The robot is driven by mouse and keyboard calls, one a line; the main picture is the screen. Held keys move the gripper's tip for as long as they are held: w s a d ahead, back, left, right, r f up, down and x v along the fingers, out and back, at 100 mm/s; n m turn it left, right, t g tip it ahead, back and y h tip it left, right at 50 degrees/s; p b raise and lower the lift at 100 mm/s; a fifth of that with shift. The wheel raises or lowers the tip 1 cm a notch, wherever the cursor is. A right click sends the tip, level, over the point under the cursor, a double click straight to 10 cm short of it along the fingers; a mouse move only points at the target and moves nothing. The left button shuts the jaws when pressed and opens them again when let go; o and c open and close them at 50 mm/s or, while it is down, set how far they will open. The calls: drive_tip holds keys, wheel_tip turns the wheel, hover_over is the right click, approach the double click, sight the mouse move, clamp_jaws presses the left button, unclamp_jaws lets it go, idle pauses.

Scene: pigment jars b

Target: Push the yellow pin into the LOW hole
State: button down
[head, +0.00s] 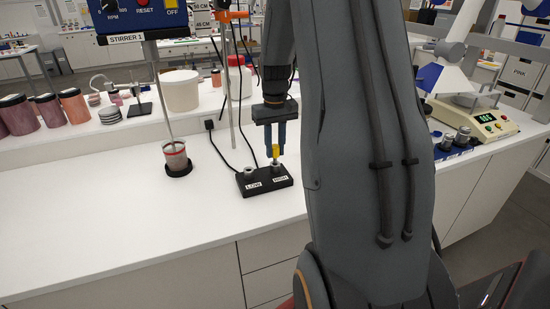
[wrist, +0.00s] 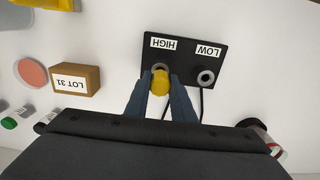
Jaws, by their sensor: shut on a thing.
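The black socket block (head: 264,183) stands on the white bench, with a cable at its back. Its LOW hole (head: 249,171) is on the left in the head view and shows as an empty metal ring (wrist: 206,77) in the wrist view. The HIGH hole (wrist: 160,67) is partly hidden behind the yellow pin. My gripper (head: 275,152) points down and is shut on the yellow pin (head: 276,150), also seen in the wrist view (wrist: 160,83). The pin is upright at the HIGH hole; I cannot tell whether its tip is inside or just above.
A cup with a red band (head: 175,155) stands under the stirrer left of the block. A thin stand rod (head: 232,100) rises behind it. A LOT 31 box (wrist: 75,79) shows in the wrist view. The bench front left is clear.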

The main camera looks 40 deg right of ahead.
sight(275, 146)
drive_tip(key=shift+r+p, duration=1.6)
drive_tip(key=shift+r, duration=0.8)
